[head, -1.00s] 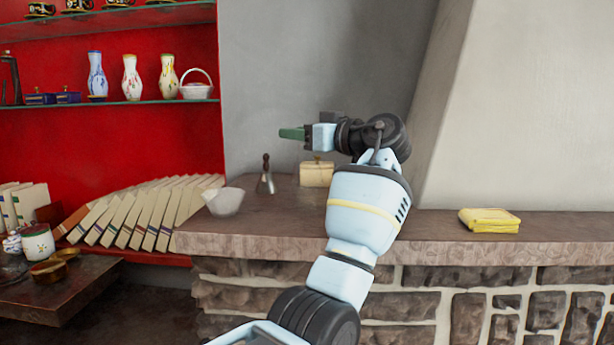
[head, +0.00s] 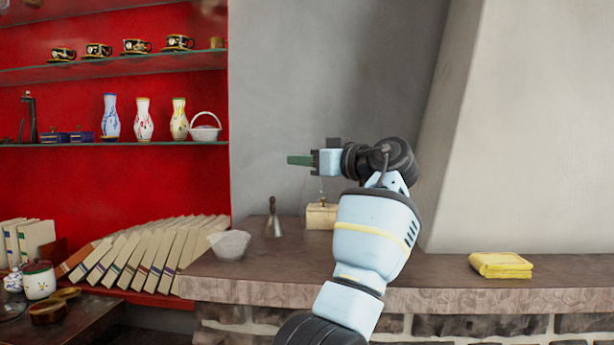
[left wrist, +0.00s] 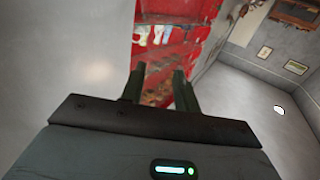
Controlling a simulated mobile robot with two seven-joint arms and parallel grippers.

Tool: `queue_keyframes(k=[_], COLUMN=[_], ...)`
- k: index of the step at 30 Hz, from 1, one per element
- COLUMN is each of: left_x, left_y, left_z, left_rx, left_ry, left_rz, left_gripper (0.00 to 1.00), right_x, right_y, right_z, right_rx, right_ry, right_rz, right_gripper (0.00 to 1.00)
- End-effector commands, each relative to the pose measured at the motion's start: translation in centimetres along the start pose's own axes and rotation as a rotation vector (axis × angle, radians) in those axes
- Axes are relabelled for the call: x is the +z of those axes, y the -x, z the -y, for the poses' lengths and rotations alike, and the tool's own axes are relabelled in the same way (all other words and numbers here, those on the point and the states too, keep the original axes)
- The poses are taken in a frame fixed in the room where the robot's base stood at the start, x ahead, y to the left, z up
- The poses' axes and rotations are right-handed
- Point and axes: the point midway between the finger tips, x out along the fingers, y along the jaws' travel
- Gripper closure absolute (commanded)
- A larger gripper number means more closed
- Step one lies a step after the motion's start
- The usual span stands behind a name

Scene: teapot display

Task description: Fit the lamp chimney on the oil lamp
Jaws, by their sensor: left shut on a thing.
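My left gripper (head: 300,160) reaches in above the stone mantel, its green fingers pointing left. In the left wrist view its two fingers (left wrist: 158,78) stand a little apart, with a hazy reddish-brown patch between them. My right gripper is not in view.
On the mantel (head: 440,297) stand a white bowl (head: 230,244), a metal bell (head: 274,219), a cream box (head: 321,215) partly behind my arm, and a folded yellow cloth (head: 501,265). Mantel between arm and cloth is clear. Red shelves with vases (head: 144,120) and books (head: 150,255) are left.

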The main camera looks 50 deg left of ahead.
Motion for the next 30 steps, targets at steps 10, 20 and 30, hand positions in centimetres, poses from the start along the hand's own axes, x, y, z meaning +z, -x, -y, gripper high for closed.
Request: queue_keyframes(k=[10,20,30], left_x=[-0.6,-1.3,-1.5], left_y=[7.8,13.6,15.0], left_z=[2.9,5.2,5.8], left_rx=[0.004,0.002,0.001], left_ry=[0.002,0.001,0.001], left_rz=[-0.001,-0.001,0.001], left_gripper=[1.0,1.0,1.0], right_x=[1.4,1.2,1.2], right_y=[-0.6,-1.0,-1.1], right_z=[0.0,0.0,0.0], right_rx=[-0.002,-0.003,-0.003], right_ry=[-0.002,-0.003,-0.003], right_rz=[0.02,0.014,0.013], right_gripper=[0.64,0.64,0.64])
